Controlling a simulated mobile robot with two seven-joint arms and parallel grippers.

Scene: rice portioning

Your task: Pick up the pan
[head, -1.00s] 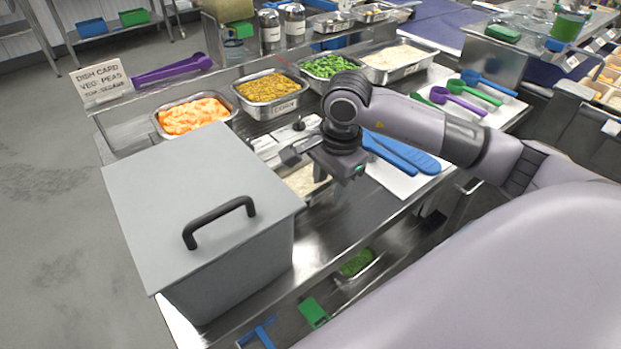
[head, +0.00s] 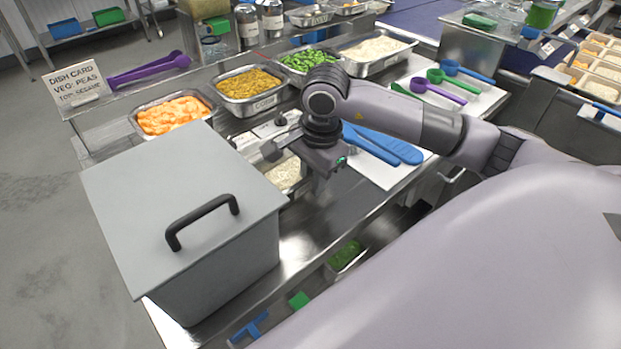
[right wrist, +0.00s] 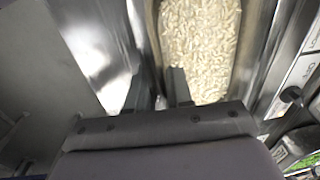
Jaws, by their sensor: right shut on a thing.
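The pan (right wrist: 151,40) is a metal pan of pale rice grains, seen close up in the right wrist view. In the head view, its rice (head: 284,173) shows between the big grey box and my right gripper, with much of the pan hidden by the gripper. My right gripper (right wrist: 163,88) is shut on the pan's near side wall, one finger on each side of it. In the head view the right gripper (head: 318,180) points down at the pan's right end. My left gripper is not in view.
A large grey lidded box (head: 180,200) with a black handle stands close on the left. Pans of orange food (head: 172,115), corn (head: 252,90) and peas line the back. Blue utensils (head: 385,145) lie on a white board to the right.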

